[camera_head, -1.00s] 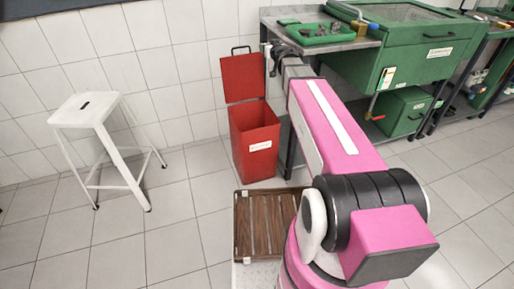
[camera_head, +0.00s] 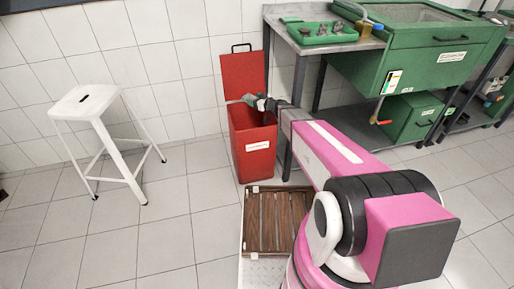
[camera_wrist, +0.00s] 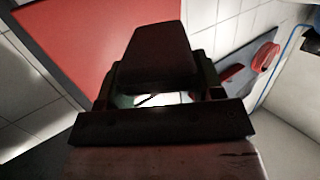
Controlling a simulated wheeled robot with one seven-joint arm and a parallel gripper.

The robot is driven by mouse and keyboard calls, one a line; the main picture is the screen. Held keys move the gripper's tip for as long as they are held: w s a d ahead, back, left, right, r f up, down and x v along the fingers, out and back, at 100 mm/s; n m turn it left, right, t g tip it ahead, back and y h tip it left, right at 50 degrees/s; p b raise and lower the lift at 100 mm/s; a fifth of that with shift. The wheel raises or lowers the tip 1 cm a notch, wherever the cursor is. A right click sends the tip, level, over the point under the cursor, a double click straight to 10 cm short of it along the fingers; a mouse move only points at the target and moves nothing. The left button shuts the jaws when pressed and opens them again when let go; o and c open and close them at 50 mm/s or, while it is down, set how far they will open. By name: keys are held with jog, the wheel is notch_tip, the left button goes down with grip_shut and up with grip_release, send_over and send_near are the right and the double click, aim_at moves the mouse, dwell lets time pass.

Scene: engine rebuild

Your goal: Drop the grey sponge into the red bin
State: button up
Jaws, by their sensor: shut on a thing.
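The red bin (camera_head: 254,158) stands on the floor against the wall, with a white label on its front and its red lid (camera_head: 243,75) raised upright behind it. My gripper (camera_head: 257,102) is over the bin's open mouth, close to rim height. It is shut on the grey sponge (camera_head: 249,98), which looks small in the head view. In the wrist view the sponge (camera_wrist: 155,55) is a dark block between the fingers, with the red lid (camera_wrist: 100,30) behind it to the left.
A metal bench with a green tray (camera_head: 322,35) and a green parts washer (camera_head: 420,50) stands right of the bin. A white stool (camera_head: 88,103) stands to the left. A brown slatted platform (camera_head: 270,220) lies in front. The floor between stool and bin is clear.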

notch_tip(320, 180, down, 7)
dwell(0.8)
jog(key=o, duration=1)
